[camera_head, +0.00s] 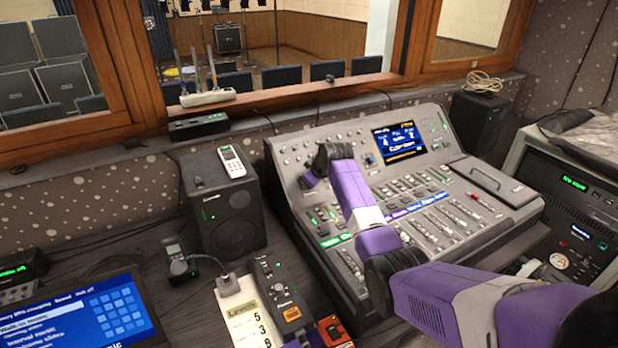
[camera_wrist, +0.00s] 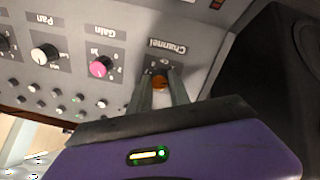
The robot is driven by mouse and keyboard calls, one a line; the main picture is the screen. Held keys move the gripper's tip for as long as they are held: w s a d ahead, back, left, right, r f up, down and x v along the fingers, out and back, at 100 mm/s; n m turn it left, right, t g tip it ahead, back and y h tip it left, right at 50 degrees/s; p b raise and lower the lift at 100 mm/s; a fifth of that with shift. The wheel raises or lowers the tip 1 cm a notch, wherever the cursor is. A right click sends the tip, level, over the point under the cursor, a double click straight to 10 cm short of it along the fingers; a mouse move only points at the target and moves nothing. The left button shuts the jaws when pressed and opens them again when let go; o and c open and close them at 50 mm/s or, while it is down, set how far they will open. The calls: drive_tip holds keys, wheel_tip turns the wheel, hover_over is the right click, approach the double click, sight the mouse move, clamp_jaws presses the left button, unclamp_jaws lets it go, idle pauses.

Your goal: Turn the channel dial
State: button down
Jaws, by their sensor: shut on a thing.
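The channel dial (camera_wrist: 159,81) is a small orange knob below the "Channel" label, seen upside down in the wrist view. My gripper (camera_wrist: 160,84) has its two grey fingers on either side of the dial and is shut on it. In the head view my purple arm reaches over the mixing console (camera_head: 470,238), and my gripper (camera_head: 309,180) is at the console's upper left. The dial is hidden there behind my wrist. The dial's pointer setting cannot be read.
A pink Gain knob (camera_wrist: 102,66) and a white knob (camera_wrist: 45,54) sit beside the dial, with several small knobs nearby. A black speaker (camera_head: 224,208) stands left of the console. The console's lit screen (camera_head: 400,140) is right of my gripper.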

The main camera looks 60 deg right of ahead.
drive_tip(key=m, duration=0.4)
drive_tip(key=shift+w+a+p, duration=0.1)
drive_tip(key=shift+p, duration=0.25)
drive_tip(key=shift+m, duration=1.9)
drive_tip(key=c, duration=1.2)
unclamp_jaws()
drive_tip(key=shift+r, duration=0.1)
drive_tip(key=v, duration=0.7)
drive_tip(key=shift+r, duration=0.35)
